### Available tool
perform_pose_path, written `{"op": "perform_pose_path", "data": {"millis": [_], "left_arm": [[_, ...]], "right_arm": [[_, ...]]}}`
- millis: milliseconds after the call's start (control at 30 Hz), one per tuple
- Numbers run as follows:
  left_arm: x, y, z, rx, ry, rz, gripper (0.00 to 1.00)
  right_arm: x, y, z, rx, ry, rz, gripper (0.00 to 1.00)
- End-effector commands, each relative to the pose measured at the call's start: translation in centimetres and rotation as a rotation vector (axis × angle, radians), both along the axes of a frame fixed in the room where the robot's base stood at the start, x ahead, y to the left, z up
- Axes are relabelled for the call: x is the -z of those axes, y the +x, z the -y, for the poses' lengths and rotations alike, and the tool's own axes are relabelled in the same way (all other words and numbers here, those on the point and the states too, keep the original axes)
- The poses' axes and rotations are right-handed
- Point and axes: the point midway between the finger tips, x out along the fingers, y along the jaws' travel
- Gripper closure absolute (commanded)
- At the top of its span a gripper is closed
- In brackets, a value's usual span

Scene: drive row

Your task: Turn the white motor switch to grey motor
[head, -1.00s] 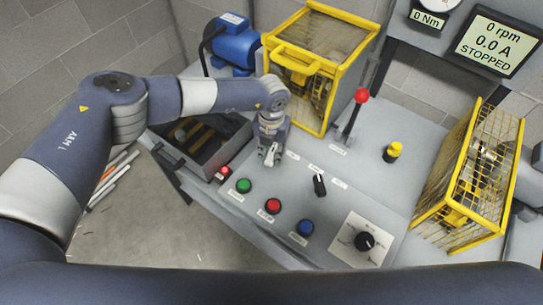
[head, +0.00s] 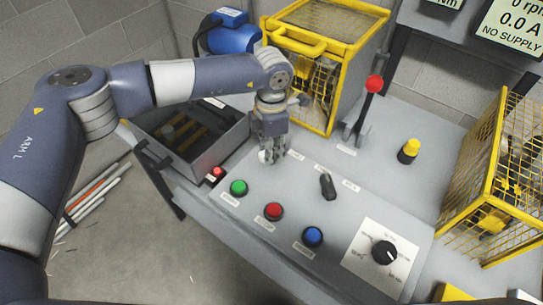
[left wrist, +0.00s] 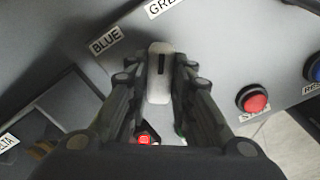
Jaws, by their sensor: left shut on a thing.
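The white motor switch (left wrist: 158,75) is a pale rounded knob with a dark line along its top, seen in the left wrist view. A BLUE label (left wrist: 105,40) and a partly cut-off grey label (left wrist: 162,8) lie beyond it. My left gripper (left wrist: 161,88) has its two fingers shut on either side of the knob. In the head view, the left gripper (head: 270,150) points down at the panel and hides most of the switch; a bit of white (head: 264,156) shows at its tips. My right gripper is not in view.
Green (head: 238,187), red (head: 274,211) and blue (head: 313,236) buttons and a black selector (head: 327,186) stand close by. A red-knobbed lever (head: 374,84) and yellow cage (head: 333,18) rise behind. The display (head: 513,28) reads NO SUPPLY.

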Motion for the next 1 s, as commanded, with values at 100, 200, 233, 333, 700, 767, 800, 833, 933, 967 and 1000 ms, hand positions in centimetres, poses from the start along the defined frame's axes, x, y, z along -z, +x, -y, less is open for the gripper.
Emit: {"op": "perform_pose_path", "data": {"millis": [100, 200, 233, 333, 700, 767, 800, 833, 933, 967, 1000], "left_arm": [[0.3, 0.1, 0.0, 0.07, -0.001, 0.003, 1.0], [0.3, 0.0, 0.0, 0.118, 0.0, 0.001, 1.0], [0.2, 0.0, 0.0, 0.129, 0.0, 0.001, 1.0], [0.1, 0.0, 0.0, 0.16, -0.001, 0.001, 1.0], [-0.1, 0.0, 0.0, 0.2, 0.0, 0.001, 1.0], [-0.1, 0.0, 0.0, 0.2, 0.0, 0.001, 1.0], [-0.1, 0.0, 0.0, 0.201, 0.001, 0.002, 1.0], [-0.1, 0.0, 0.0, 0.201, 0.001, 0.002, 1.0], [-0.1, 0.0, 0.0, 0.201, 0.001, 0.002, 1.0], [-0.1, 0.0, 0.0, 0.201, 0.001, 0.002, 0.74], [-0.1, 0.0, 0.0, 0.201, 0.001, 0.002, 0.65]], "right_arm": [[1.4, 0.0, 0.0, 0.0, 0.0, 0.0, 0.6], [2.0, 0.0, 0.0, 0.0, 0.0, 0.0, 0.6], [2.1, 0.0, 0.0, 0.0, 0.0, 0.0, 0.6], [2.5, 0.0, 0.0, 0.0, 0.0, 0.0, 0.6], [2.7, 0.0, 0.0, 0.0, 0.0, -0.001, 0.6], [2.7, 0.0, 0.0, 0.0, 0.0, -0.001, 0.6], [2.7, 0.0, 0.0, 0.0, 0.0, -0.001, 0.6], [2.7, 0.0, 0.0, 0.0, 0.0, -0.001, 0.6], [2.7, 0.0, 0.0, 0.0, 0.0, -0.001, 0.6], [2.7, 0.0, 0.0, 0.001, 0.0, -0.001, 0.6], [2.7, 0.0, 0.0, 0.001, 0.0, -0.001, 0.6]]}}
